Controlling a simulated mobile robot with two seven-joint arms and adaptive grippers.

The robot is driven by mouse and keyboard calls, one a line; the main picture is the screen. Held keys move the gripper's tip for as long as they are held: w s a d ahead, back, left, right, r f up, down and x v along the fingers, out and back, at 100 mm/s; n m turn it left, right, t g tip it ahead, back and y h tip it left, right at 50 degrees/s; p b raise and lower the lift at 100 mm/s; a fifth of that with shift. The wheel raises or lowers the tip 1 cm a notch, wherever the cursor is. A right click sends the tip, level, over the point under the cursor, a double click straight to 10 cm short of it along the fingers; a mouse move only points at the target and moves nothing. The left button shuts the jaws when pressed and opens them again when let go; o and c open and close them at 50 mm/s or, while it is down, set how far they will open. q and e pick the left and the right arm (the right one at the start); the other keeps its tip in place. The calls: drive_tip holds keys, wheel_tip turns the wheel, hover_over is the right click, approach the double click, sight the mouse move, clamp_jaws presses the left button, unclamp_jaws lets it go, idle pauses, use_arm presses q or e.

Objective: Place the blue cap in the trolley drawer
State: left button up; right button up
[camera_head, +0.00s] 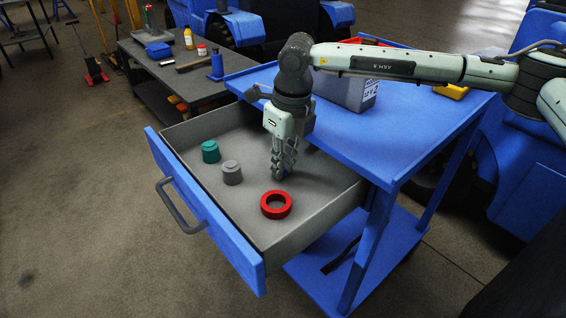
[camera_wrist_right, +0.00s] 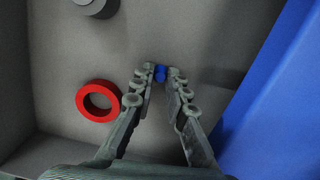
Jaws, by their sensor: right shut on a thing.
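The blue trolley's drawer (camera_head: 225,262) is pulled open, with a grey inside. My right gripper (camera_head: 281,168) points down into the drawer near its inner right part. In the right wrist view its fingers (camera_wrist_right: 160,90) are shut on the small blue cap (camera_wrist_right: 160,74), of which only a little shows between the fingertips. In the head view the fingers largely hide the cap, and I cannot tell whether it touches the drawer floor. My left gripper is not in view.
In the drawer are a teal cap (camera_head: 210,152), a grey cap (camera_head: 232,173) and a red ring (camera_head: 276,204). The ring also shows in the right wrist view (camera_wrist_right: 83,101). A grey box (camera_head: 345,92) stands on the trolley top (camera_head: 425,125). A bench (camera_head: 160,73) is behind.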

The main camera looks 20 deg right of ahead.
drive_tip(key=shift+f, duration=0.1)
drive_tip(key=o, duration=0.4)
drive_tip(key=shift+c, duration=0.2)
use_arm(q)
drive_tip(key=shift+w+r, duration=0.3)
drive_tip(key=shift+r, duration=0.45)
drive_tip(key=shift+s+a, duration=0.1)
